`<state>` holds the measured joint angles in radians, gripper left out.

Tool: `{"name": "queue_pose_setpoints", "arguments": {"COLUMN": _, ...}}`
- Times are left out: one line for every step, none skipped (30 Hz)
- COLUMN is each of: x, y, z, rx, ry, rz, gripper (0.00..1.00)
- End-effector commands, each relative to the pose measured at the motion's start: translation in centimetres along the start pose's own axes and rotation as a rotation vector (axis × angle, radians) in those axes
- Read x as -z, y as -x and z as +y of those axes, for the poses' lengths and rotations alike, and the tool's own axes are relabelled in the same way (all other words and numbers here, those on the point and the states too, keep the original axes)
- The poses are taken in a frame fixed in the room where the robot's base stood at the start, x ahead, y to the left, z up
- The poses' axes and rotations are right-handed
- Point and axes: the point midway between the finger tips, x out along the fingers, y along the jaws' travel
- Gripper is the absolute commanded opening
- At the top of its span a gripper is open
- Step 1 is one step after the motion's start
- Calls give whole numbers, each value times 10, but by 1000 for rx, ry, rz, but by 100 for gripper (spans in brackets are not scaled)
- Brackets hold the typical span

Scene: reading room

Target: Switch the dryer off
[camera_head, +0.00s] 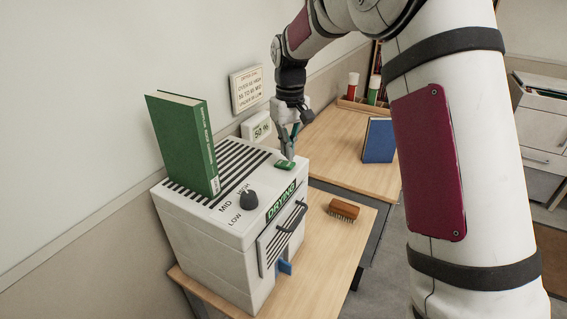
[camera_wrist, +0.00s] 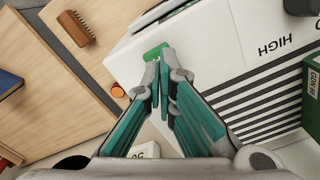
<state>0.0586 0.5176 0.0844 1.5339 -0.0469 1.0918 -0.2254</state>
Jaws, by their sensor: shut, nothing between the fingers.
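The dryer (camera_head: 215,262) is a white box on a wooden table, with a lit green "DRYING" sign (camera_head: 281,202) on its front edge. A small green switch (camera_head: 285,165) lies on its top at the right edge; it also shows in the wrist view (camera_wrist: 152,53). A dark knob (camera_head: 249,200) with LOW, MID and HIGH marks sits nearer the front. My gripper (camera_head: 288,154) is shut and empty, pointing down at the green switch. In the wrist view its fingertips (camera_wrist: 161,60) overlap the switch; whether they touch it I cannot tell.
A green book (camera_head: 183,142) stands upright on the dryer's slotted top. A brown brush (camera_head: 344,209) lies on the table right of the dryer. A blue book (camera_head: 379,141) stands on the further table. A white display (camera_head: 258,127) is behind the gripper.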

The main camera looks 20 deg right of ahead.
Motion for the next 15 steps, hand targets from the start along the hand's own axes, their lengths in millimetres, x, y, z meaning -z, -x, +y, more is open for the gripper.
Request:
{"name": "queue_pose_setpoints", "arguments": {"x": 0, "y": -1, "z": 0, "rx": 0, "ry": 0, "rz": 0, "gripper": 0}}
{"name": "queue_pose_setpoints", "arguments": {"x": 0, "y": -1, "z": 0, "rx": 0, "ry": 0, "rz": 0, "gripper": 0}}
{"name": "queue_pose_setpoints", "arguments": {"x": 0, "y": -2, "z": 0, "rx": 0, "ry": 0, "rz": -1, "gripper": 0}}
{"name": "queue_pose_setpoints", "arguments": {"x": 0, "y": -2, "z": 0, "rx": 0, "ry": 0, "rz": -1, "gripper": 0}}
{"name": "queue_pose_setpoints", "arguments": {"x": 0, "y": -3, "z": 0, "rx": 0, "ry": 0, "rz": -1, "gripper": 0}}
{"name": "queue_pose_setpoints", "arguments": {"x": 0, "y": -3, "z": 0, "rx": 0, "ry": 0, "rz": -1, "gripper": 0}}
{"name": "queue_pose_setpoints", "arguments": {"x": 0, "y": -4, "z": 0, "rx": 0, "ry": 0, "rz": -1, "gripper": 0}}
{"name": "queue_pose_setpoints", "arguments": {"x": 0, "y": -4, "z": 0, "rx": 0, "ry": 0, "rz": -1, "gripper": 0}}
{"name": "queue_pose_setpoints", "arguments": {"x": 0, "y": -5, "z": 0, "rx": 0, "ry": 0, "rz": -1, "gripper": 0}}
{"name": "queue_pose_setpoints", "arguments": {"x": 0, "y": -5, "z": 0, "rx": 0, "ry": 0, "rz": -1, "gripper": 0}}
{"name": "queue_pose_setpoints", "arguments": {"x": 0, "y": -6, "z": 0, "rx": 0, "ry": 0, "rz": -1, "gripper": 0}}
{"name": "queue_pose_setpoints", "arguments": {"x": 0, "y": -6, "z": 0, "rx": 0, "ry": 0, "rz": -1, "gripper": 0}}
{"name": "queue_pose_setpoints", "arguments": {"x": 0, "y": -6, "z": 0, "rx": 0, "ry": 0, "rz": -1, "gripper": 0}}
{"name": "queue_pose_setpoints", "arguments": {"x": 0, "y": -7, "z": 0, "rx": 0, "ry": 0, "rz": -1, "gripper": 0}}
{"name": "queue_pose_setpoints", "arguments": {"x": 0, "y": -7, "z": 0, "rx": 0, "ry": 0, "rz": -1, "gripper": 0}}
